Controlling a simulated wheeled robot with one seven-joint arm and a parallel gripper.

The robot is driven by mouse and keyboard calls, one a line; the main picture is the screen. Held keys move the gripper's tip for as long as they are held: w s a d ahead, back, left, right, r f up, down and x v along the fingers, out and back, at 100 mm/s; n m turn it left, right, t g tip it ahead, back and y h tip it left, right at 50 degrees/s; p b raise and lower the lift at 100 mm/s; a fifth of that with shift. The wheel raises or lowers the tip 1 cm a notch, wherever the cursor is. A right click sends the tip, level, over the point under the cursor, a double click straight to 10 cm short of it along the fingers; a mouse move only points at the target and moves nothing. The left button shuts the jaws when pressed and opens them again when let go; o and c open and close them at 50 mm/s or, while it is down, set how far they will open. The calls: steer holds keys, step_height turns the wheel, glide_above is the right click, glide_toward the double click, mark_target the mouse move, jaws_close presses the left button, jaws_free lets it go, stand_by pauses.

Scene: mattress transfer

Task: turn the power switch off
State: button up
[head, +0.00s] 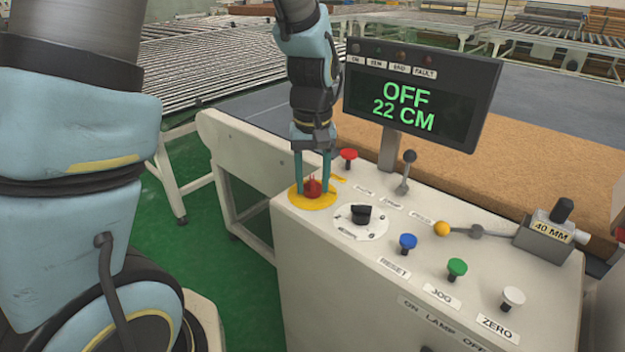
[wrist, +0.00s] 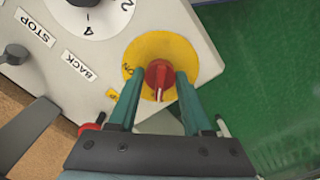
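The power switch looks to be the red knob (head: 313,187) on a round yellow plate (head: 313,203), at the left corner of the console. In the wrist view the red knob (wrist: 158,74) has a pale mark pointing toward the bottom of the picture, and the yellow plate (wrist: 199,57) surrounds it. My gripper (head: 313,189) points down, with one teal finger on each side of the knob. In the wrist view my gripper (wrist: 159,80) shows small gaps between fingers and knob. The display (head: 410,98) reads "OFF 22 CM" in green.
Beside the yellow plate are a red button (head: 348,156) and a black dial (head: 361,214). Further right are a grey lever (head: 405,170) and blue (head: 408,241), green (head: 457,267) and white (head: 513,296) buttons. A brown slab (head: 540,165) lies behind the console (head: 330,290).

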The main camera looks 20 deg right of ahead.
mark_target(312, 180)
steer(key=o, duration=0.4)
step_height(312, 180, up, 11)
steer(key=b, duration=0.1)
stand_by(0.4)
steer(key=shift+f, duration=0.1)
steer(key=a+f+n, duration=0.1)
steer(key=a+f, duration=0.3)
steer(key=a, duration=0.8)
steer(key=w+a+f+t, duration=0.1)
steer(key=a+f, duration=0.4)
steer(key=a, duration=0.8)
steer(key=shift+a+n+t, duration=0.2)
steer(key=shift+n+t, duration=0.1)
steer(key=shift+n, duration=0.1)
